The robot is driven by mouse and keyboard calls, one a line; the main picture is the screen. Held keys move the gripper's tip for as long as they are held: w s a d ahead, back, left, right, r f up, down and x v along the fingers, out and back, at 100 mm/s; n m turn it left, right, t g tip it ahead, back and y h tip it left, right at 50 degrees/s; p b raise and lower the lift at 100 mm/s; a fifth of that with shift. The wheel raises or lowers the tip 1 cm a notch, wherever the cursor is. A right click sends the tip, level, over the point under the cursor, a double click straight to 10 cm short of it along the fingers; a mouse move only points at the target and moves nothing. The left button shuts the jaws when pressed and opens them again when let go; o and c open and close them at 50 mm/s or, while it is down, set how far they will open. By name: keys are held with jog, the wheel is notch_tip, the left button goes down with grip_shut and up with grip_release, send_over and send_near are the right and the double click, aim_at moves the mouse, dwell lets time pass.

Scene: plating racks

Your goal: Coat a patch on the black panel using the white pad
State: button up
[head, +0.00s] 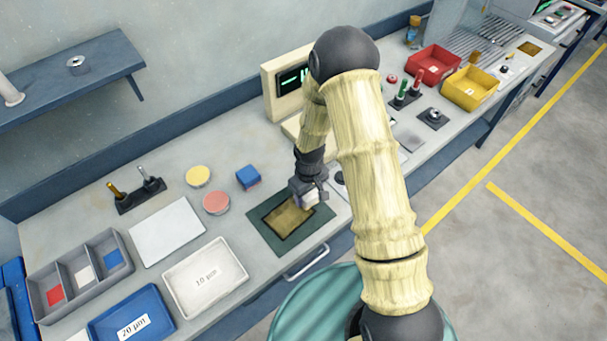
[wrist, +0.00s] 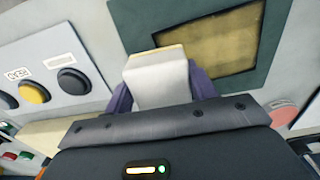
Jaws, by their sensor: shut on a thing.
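The panel (head: 288,219) lies on a dark green mat (head: 262,234) at the bench's front. Its face shows a gold-brown patch inside a dark border, and it also shows in the wrist view (wrist: 212,46). My gripper (head: 309,192) is shut on the white pad (wrist: 158,82), with a purple-grey finger on each side of it. The pad is at the panel's right edge in the head view and just below the panel in the wrist view. I cannot tell whether the pad touches the surface. Part of the panel's right corner is hidden by my gripper.
A blue block (head: 248,177), a yellow disc (head: 197,176) and a pink disc (head: 216,203) sit left of the mat. Further left are a white tray (head: 240,284), a blue tray (head: 165,325) and a grey divided box (head: 118,234). A button panel (wrist: 45,72) is left in the wrist view.

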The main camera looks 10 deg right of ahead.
jog(key=shift+s+a+r+p, duration=0.15)
jog(key=shift+r+p, duration=0.1)
jog(key=shift+r, duration=0.3)
jog(key=shift+s+d+r+p, duration=0.15)
jog(key=shift+r+p, duration=0.1)
jog(key=shift+r, duration=0.25)
jog(key=shift+w+r+p, duration=0.15)
jog(key=shift+r+p, duration=0.4)
jog(key=shift+r, duration=0.1)
jog(key=shift+r+p, duration=0.75)
jog(key=shift+r, duration=0.4)
jog(key=shift+f, duration=0.1)
jog(key=shift+w+a+f+b, duration=0.15)
jog(key=shift+w+f+b, duration=0.1)
jog(key=shift+b, duration=0.7)
jog(key=shift+w+a+b, duration=0.4)
jog(key=shift+w+b, duration=0.05)
jog(key=shift+b, duration=0.55)
jog(key=shift+w+a, duration=0.1)
jog(key=shift+w, duration=0.05)
jog(key=shift+r, duration=0.2)
